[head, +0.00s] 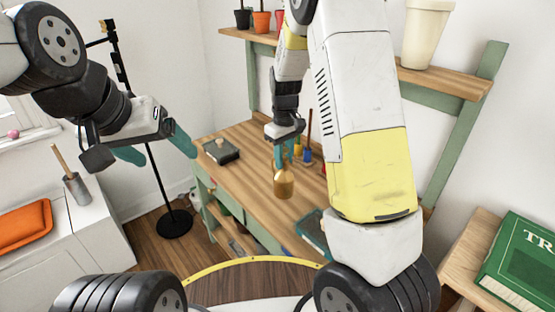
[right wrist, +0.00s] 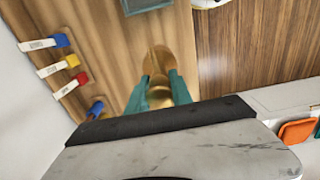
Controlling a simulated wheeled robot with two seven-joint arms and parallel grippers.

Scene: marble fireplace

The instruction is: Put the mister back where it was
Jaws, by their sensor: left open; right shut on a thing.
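The mister (head: 284,184) is a small brass-coloured bottle near the front edge of the wooden desk (head: 245,180). My right gripper (head: 283,160) is shut on its upper part, pointing down. In the right wrist view the mister (right wrist: 159,58) sits between the two teal fingers of my right gripper (right wrist: 163,88), with the desk and the floor behind it. I cannot tell whether its base touches the desk. My left gripper (head: 157,148) is open and empty, away to the left of the desk.
A dark box (head: 221,151) lies on the desk's left part. Blue, yellow and red labelled items (right wrist: 62,62) lie near the wall side. A shelf (head: 440,80) with pots hangs above. A black stand (head: 174,222) is left.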

